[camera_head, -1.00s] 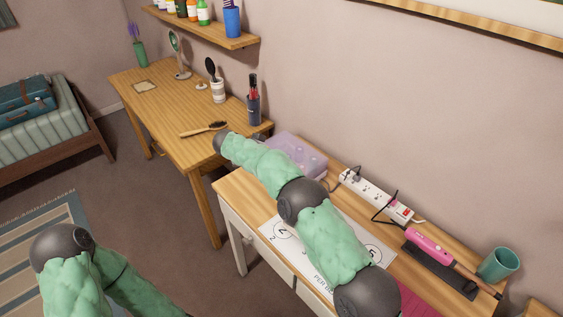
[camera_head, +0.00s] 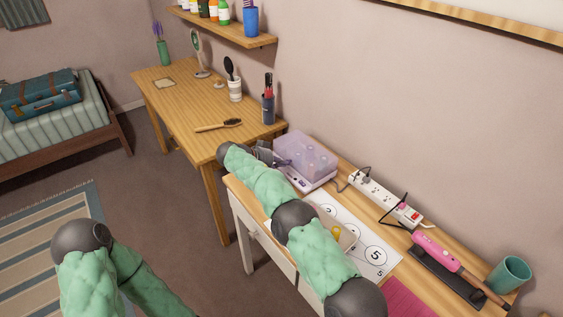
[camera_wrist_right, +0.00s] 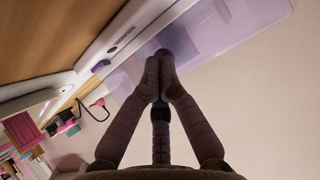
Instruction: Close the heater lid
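The heater (camera_head: 312,183) is a pale lilac box at the far left end of the near table, in the head view. Its translucent purple lid (camera_head: 308,152) stands over the base, with round shapes showing through; I cannot tell whether it is fully down. In the right wrist view the lid (camera_wrist_right: 235,25) spreads across the top right, beside the pale base (camera_wrist_right: 120,38). My right gripper (camera_head: 268,153) is at the heater's left side; in the wrist view its fingers (camera_wrist_right: 159,65) are together in front of the lid. Contact is unclear. My left gripper is out of view.
A numbered white mat (camera_head: 378,255) lies on the near table, partly behind my right arm. A power strip (camera_head: 385,199), pink styling iron (camera_head: 440,252) and teal cup (camera_head: 509,274) line the right side. A wooden table (camera_head: 190,105) with a brush (camera_head: 218,125) stands beyond.

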